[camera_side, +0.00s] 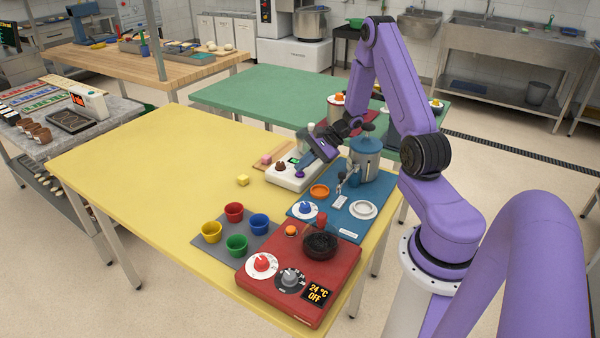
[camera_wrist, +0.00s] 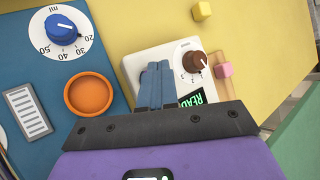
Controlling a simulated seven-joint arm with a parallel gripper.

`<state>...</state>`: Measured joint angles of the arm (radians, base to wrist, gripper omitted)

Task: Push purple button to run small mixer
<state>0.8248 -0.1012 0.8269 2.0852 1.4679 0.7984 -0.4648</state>
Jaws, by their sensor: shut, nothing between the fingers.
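The small mixer (camera_side: 290,181) is a white box with a brown knob (camera_side: 280,165) and a green-lit display. In the side view its purple button (camera_side: 299,175) shows near the front right corner. My gripper (camera_side: 303,167) is shut and empty, its fingertips pointing down at the button; I cannot tell whether they touch it. In the wrist view my shut fingers (camera_wrist: 157,66) cover the spot where the button would be. There the mixer's white casing (camera_wrist: 132,60), brown knob (camera_wrist: 193,62) and display (camera_wrist: 197,98), partly reading "READ", show around them.
A blue dispenser (camera_side: 336,226) with a blue knob and orange ring stands close by. A red hot plate (camera_side: 270,294) with a black pan is in front. Several coloured cups stand on a grey mat (camera_side: 218,250). Small cubes lie near the mixer. The yellow table's left is clear.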

